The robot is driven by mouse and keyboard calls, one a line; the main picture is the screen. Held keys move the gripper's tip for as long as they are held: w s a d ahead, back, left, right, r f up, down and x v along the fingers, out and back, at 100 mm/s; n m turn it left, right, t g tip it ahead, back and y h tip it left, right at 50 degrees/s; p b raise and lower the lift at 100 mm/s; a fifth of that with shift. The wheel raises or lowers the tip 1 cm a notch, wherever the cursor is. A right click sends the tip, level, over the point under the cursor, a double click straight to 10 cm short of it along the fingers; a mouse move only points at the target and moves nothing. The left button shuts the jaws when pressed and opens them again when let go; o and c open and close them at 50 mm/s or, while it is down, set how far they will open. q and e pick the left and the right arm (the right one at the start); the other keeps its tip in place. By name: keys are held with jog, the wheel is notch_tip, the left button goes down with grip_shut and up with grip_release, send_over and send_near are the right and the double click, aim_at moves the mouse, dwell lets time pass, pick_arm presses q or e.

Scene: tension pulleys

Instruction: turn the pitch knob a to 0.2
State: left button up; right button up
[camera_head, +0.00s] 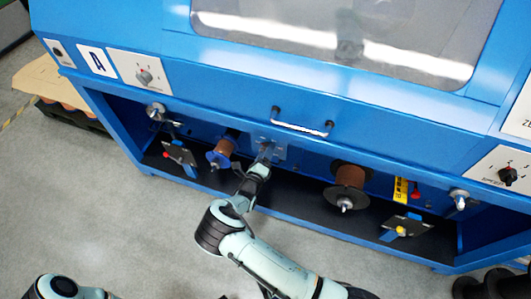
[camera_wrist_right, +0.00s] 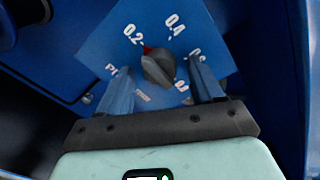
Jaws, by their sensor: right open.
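The pitch knob (camera_wrist_right: 157,68) is a dark grey knob with a red pointer mark on a blue plate (camera_wrist_right: 215,28) printed with a scale. Its red mark points up and left, close to the 0.2 label. My right gripper (camera_wrist_right: 161,76) is open, with one finger on each side of the knob; I cannot tell whether they touch it. In the head view my right gripper (camera_head: 265,153) reaches under the machine's front edge to the small plate (camera_head: 280,152) and hides the knob. My left gripper is out of view.
A brown spool (camera_head: 224,147) stands left of the right gripper and a larger one (camera_head: 346,187) to its right. A metal handle (camera_head: 301,129) is just above. Other knobs (camera_head: 145,76) sit on white panels. Grey floor in front is mostly clear.

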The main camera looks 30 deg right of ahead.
jog(key=v, duration=1.3)
jog(key=shift+p, duration=0.3)
jog(key=shift+a, duration=0.1)
